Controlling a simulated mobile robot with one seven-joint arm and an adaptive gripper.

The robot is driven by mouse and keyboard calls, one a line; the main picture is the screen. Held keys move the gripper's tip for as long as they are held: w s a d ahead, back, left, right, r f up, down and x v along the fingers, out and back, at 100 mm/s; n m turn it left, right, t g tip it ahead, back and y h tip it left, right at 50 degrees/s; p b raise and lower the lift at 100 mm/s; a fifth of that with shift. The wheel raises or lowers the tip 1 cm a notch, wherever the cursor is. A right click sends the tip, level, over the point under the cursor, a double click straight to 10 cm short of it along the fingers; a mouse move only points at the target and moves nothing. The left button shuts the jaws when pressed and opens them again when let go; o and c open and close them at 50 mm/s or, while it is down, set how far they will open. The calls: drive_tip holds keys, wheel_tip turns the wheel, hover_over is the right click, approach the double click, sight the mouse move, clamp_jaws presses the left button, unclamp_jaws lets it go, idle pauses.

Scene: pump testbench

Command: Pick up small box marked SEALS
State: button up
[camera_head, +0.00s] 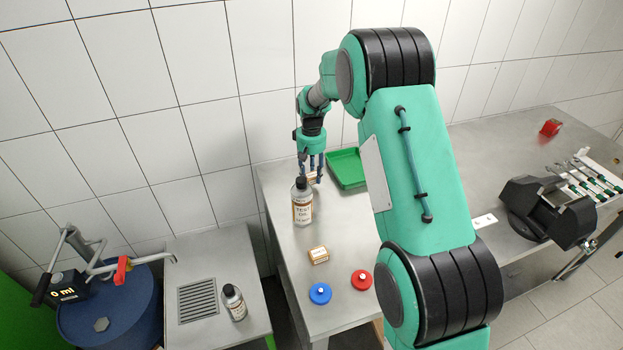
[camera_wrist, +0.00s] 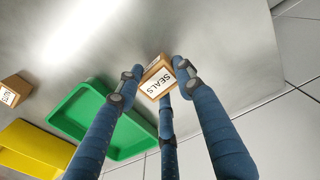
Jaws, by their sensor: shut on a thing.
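The small SEALS box (camera_wrist: 155,80) is brown cardboard with a white label reading SEALS, which faces the wrist camera. My gripper (camera_wrist: 160,75) has its blue fingers closed around the box near their tips. In the head view my gripper (camera_head: 311,166) points down at the back of the bench, behind the test oil bottle (camera_head: 302,207). Only a bit of the box shows there, between the fingers and the bottle. I cannot tell whether the box touches the bench top.
A green tray (camera_head: 345,170) is just right of my gripper; a yellow tray (camera_wrist: 30,150) lies beyond it in the wrist view. The tiled wall is close behind.

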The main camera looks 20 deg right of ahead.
sight(311, 175)
wheel_tip(311, 175, up, 7)
drive_tip(key=shift+p, duration=0.6)
